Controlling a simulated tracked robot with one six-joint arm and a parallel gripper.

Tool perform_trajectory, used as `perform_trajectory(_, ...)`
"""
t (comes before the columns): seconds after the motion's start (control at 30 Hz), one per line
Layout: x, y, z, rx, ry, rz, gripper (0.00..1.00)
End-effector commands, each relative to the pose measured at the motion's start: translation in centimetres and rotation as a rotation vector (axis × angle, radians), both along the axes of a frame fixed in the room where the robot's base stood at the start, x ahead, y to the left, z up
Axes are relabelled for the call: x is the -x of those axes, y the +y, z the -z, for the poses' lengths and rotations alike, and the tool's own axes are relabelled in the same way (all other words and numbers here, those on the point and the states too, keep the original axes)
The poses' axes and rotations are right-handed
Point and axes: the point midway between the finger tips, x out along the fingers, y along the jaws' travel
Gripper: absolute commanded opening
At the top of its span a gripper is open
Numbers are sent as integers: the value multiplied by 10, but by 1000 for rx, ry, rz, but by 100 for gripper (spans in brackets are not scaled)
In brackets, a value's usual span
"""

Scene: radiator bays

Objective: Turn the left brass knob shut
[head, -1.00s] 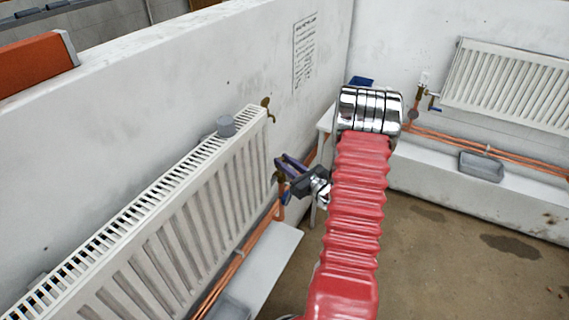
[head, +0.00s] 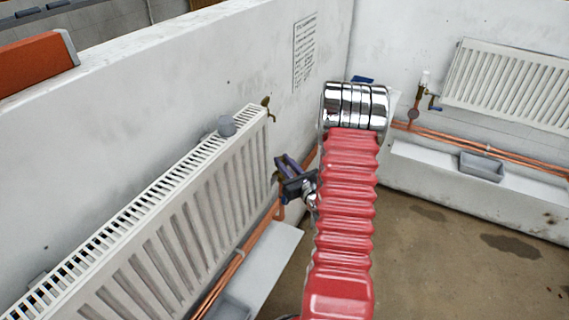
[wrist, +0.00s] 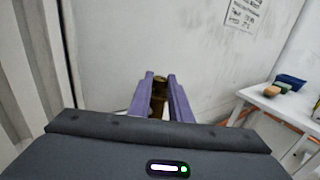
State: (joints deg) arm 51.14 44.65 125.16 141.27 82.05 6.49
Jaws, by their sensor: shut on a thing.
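The left brass knob (wrist: 159,90) shows in the wrist view between the two purple fingers of my gripper (wrist: 160,84). The fingers are shut on it, one on each side. I cannot tell the knob's turn angle.
The left white radiator (head: 170,235) stands close beside my gripper, with a grey cap (head: 226,126) and a small brass fitting (head: 267,104) on top. Copper pipes (head: 237,262) run below. A white table (wrist: 268,102) holding coloured blocks stands right.

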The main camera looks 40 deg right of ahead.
Motion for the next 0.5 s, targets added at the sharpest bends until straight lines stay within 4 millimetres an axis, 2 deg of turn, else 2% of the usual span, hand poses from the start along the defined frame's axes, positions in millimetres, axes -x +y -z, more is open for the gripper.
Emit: perform_trajectory(0.5,-4,5,-2,4,-4,191,0)
